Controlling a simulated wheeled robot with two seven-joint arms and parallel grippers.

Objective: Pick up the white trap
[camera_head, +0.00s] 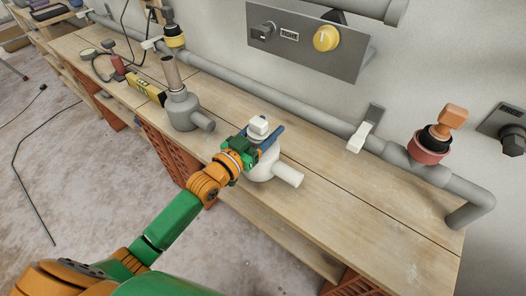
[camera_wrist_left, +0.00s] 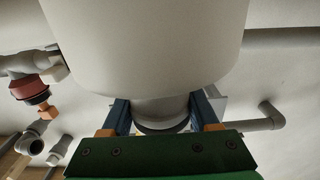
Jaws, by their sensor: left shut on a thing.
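The white trap (camera_head: 288,174) is on the wooden bench in the head view, with a rounded body, a side outlet pointing right and a square white top. My left gripper (camera_head: 264,141) reaches it from the left and is shut on its upper neck, below the top. In the left wrist view the trap's wide body (camera_wrist_left: 150,45) fills the upper middle, and the blue fingers of the left gripper (camera_wrist_left: 162,112) stand on both sides of its narrower neck. I cannot tell whether the trap's base touches the bench. My right gripper is not in view.
A grey trap (camera_head: 184,110) with a brown upright pipe stands on the bench (camera_head: 350,215) to the left. A grey pipe (camera_head: 310,113) runs along the wall behind, with a white-handled valve (camera_head: 360,135) and a red and orange fitting (camera_head: 433,145). The bench right of the white trap is clear.

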